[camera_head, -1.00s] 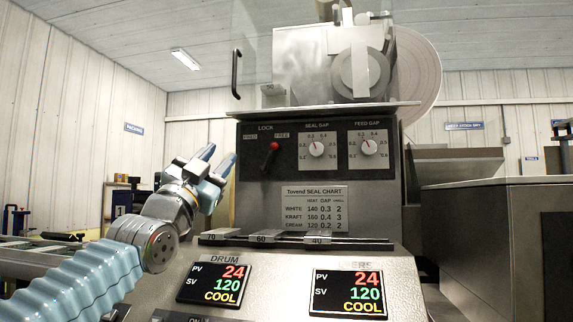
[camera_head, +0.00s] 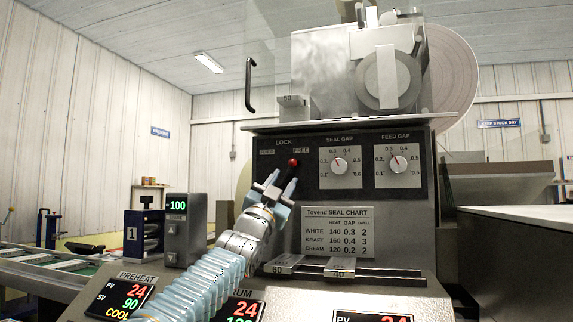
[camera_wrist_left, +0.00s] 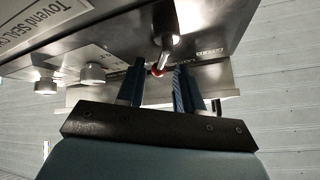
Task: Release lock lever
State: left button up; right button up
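The lock lever has a red knob (camera_head: 293,162) and sits below the LOCK label on the black panel (camera_head: 310,197) of the wrapping machine. Much of it is hidden behind my left gripper in the head view. My left gripper (camera_head: 277,184) is just in front of the lever. In the left wrist view, its two dark fingers (camera_wrist_left: 160,75) are open, with the red knob (camera_wrist_left: 157,71) and metal lever shaft (camera_wrist_left: 167,32) showing between and just beyond the tips. I cannot tell whether they touch. My right gripper is not in view.
The SEAL GAP dial (camera_head: 339,165) and FEED GAP dial (camera_head: 398,164) sit right of the lever. A slide rail (camera_head: 375,273) and temperature displays (camera_head: 120,297) lie below. A clear cover with a black handle (camera_head: 250,84) stands above.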

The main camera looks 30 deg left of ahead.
aim_at(287, 176)
pick_arm(q)
jog(key=p+x, duration=0.1)
jog(key=x, duration=0.2)
jog(key=shift+s+r, duration=0.1)
jog(key=shift+s, duration=0.05)
jog(key=shift+c, duration=0.3)
grip_shut()
